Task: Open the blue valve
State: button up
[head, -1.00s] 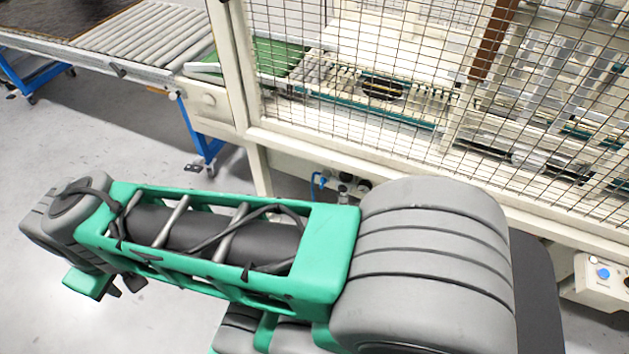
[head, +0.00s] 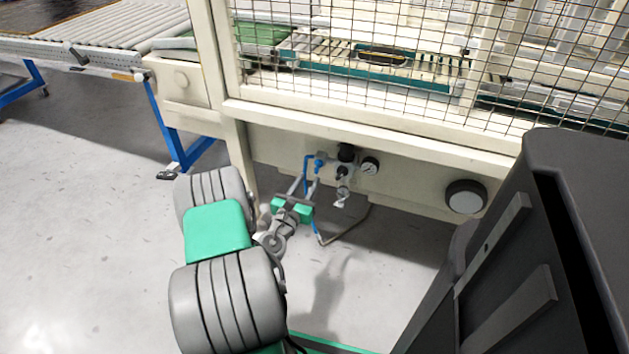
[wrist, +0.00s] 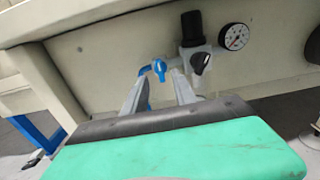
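The blue valve (head: 320,160) sits on the cream machine's lower panel, left of a black regulator. In the wrist view the blue valve (wrist: 160,68) shows just beyond my fingertips, between them in the picture, with a blue fitting at its left. My gripper (head: 307,182) is close in front of and below the valve. I cannot tell whether a finger touches the valve.
A black regulator (wrist: 191,28), a dark knob (wrist: 201,63) and a pressure gauge (wrist: 234,37) are right of the valve. A blue hose (head: 306,175) hangs beside it. A wire-mesh guard (head: 380,70) is above. A roller conveyor (head: 110,35) stands at the left. The floor at left is clear.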

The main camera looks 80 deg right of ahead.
aim_at(316, 166)
jog(key=d, duration=0.6)
jog(key=shift+s+d+r, duration=0.2)
jog(key=shift+s+d, duration=0.1)
jog(key=shift+d, duration=0.1)
grip_shut()
